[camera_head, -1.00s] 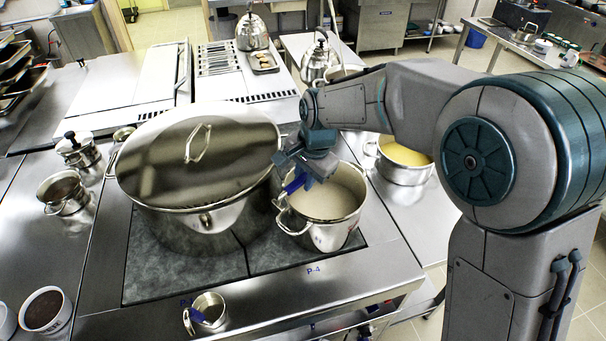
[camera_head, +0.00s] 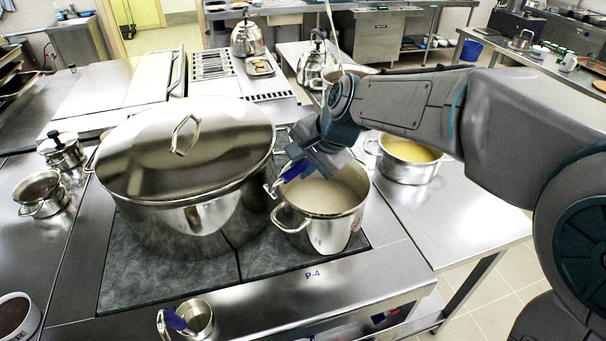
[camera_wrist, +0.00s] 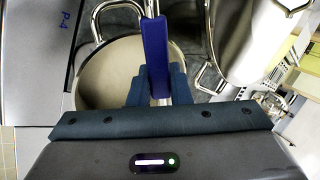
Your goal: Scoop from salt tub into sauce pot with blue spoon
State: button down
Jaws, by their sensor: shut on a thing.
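My gripper (camera_head: 312,160) is shut on the handle of the blue spoon (camera_head: 296,171), above the left part of a steel pot (camera_head: 325,232) with pale, creamy contents. In the wrist view the blue handle (camera_wrist: 155,45) stands between the fingers (camera_wrist: 158,85), over the same pot's pale contents (camera_wrist: 105,75). The spoon's bowl is hidden, so I cannot tell whether it carries anything or touches the contents. This pot stands at the hob's right, by the mark P-4, and seems to be the sauce pot. I cannot pick out the salt tub for sure.
A large lidded stockpot (camera_head: 190,215) stands close left of the pale pot. A pot with yellow contents (camera_head: 408,165) stands behind right. A small steel pot with a blue part (camera_head: 198,316) is at the front edge. A white tub with dark contents (camera_head: 18,318) is lower left.

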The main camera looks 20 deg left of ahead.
jog(key=shift+s+d+f+t+y+b, duration=0.2)
jog(key=shift+y+b, duration=0.45)
jog(key=shift+b, duration=2)
jog(key=shift+w+d+f+t+y+b, duration=0.2)
jog(key=shift+y+b, duration=0.5)
jog(key=shift+b, duration=1.9)
jog(key=shift+s+d+t+y+b, duration=0.25)
jog(key=shift+y+b, duration=0.4)
jog(key=shift+b, duration=2)
jog(key=y+b, duration=0.1)
jog(key=b, duration=0.5)
jog(key=t+y+b, duration=0.1)
jog(key=y+b, duration=0.1)
jog(key=b, duration=0.5)
jog(key=d+f+t+y+b, duration=0.1)
jog(key=y+b, duration=0.1)
jog(key=b, duration=0.5)
jog(key=shift+s, duration=0.1)
jog(key=y+b, duration=0.1)
jog(key=b, duration=0.3)
jog(key=t+y+b, duration=0.1)
jog(key=b, duration=0.4)
jog(key=y+b, duration=0.2)
jog(key=b, duration=0.2)
jog(key=shift+s+d+f, duration=0.15)
jog(key=shift+d+f, duration=0.1)
jog(key=shift+d, duration=0.05)
